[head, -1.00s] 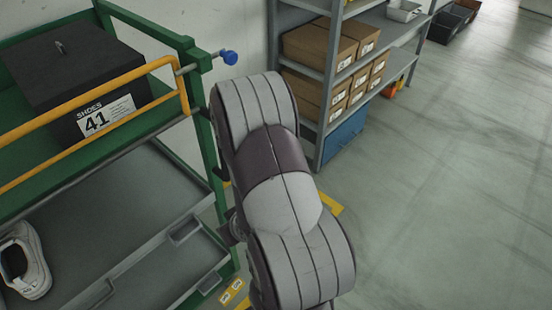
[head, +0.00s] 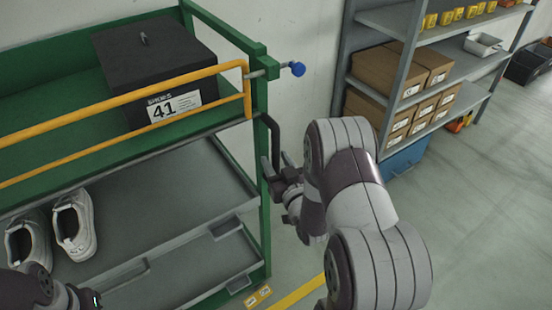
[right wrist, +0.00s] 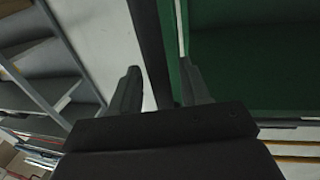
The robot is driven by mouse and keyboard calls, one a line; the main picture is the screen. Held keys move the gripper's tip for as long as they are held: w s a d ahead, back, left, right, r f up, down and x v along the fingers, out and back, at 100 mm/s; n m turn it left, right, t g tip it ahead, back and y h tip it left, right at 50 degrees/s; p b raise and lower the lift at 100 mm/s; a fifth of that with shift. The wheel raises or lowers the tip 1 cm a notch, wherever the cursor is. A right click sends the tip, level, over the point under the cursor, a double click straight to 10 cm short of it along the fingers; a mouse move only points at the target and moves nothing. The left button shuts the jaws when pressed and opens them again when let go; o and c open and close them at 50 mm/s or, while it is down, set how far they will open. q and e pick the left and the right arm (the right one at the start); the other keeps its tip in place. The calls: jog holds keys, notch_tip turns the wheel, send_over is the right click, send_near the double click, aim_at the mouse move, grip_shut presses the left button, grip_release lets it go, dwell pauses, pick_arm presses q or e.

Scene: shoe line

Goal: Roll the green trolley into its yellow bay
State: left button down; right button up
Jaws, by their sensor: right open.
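The green trolley (head: 266,215) fills the left of the head view, with a green upper tray, a yellow rail and grey lower shelves. A dark upright handle (head: 275,142) stands at its right end. My right gripper (head: 281,178) is at this handle, below its upper bend. In the right wrist view the dark handle bar (right wrist: 150,50) runs between the two open fingers (right wrist: 160,90), with a gap to each. A yellow floor line (head: 300,293), perhaps an edge of the bay, shows by the trolley's foot. Part of my left arm is at the lower left; its gripper is out of view.
A black box marked 41 (head: 155,70) sits on the upper tray. White shoes (head: 75,225) stand on the shelf below. A blue-tipped knob (head: 297,69) juts from the trolley's corner.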

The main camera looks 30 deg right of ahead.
jog(key=shift+w+d, duration=0.1)
jog(key=shift+w, duration=0.4)
grip_shut()
jog(key=shift+d, duration=0.1)
